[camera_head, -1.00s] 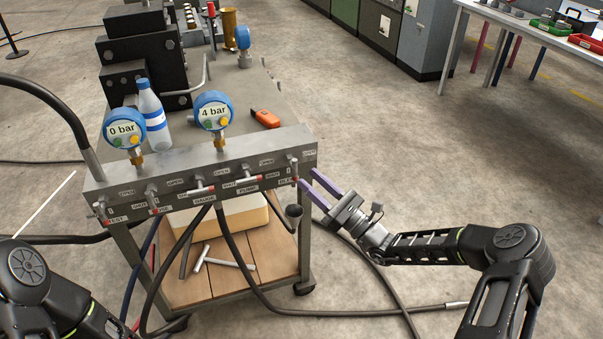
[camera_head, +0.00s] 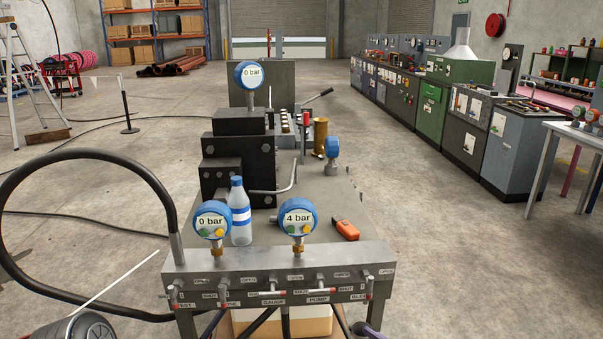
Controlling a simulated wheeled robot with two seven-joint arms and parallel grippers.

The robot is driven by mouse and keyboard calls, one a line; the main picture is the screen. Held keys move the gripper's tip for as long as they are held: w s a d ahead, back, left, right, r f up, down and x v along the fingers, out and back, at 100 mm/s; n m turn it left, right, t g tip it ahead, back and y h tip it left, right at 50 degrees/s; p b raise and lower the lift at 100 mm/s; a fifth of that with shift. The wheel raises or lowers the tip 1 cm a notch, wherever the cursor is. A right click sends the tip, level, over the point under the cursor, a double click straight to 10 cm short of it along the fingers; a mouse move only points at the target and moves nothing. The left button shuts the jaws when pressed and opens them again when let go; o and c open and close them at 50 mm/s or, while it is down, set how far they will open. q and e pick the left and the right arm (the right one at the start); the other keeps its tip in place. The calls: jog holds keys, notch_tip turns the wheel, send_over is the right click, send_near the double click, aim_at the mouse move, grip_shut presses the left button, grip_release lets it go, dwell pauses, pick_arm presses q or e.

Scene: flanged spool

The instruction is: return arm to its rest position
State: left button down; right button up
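The manifold carries a left gauge (camera_head: 212,220) reading 0 bar and a right gauge (camera_head: 298,217) reading 4 bar. Several red-tipped levers line its front.
On the bench behind the manifold stand a blue-and-white bottle (camera_head: 239,212), an orange tool (camera_head: 345,230) and a black block assembly (camera_head: 237,160) with another 0 bar gauge (camera_head: 252,75). A black hose (camera_head: 90,155) arches at left. Open floor lies to the right.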

jog(key=s+a+f+n+g+h, duration=0.2)
jog(key=s+a+f+n+g, duration=0.25)
jog(key=s+f, duration=0.45)
jog(key=s+a+f+n+g+h, duration=0.2)
jog(key=s+a+f+n+g, duration=0.3)
jog(key=s+f, duration=0.45)
jog(key=s+d+f+n+g+h+p, duration=0.2)
jog(key=s+f+n+g+h, duration=0.15)
jog(key=s+n, duration=0.55)
jog(key=s+a+r+n+h, duration=0.2)
jog(key=s+r+n, duration=0.1)
jog(key=s+n, duration=0.2)
jog(key=shift+a+r+t, duration=0.2)
jog(key=shift+t, duration=0.1)
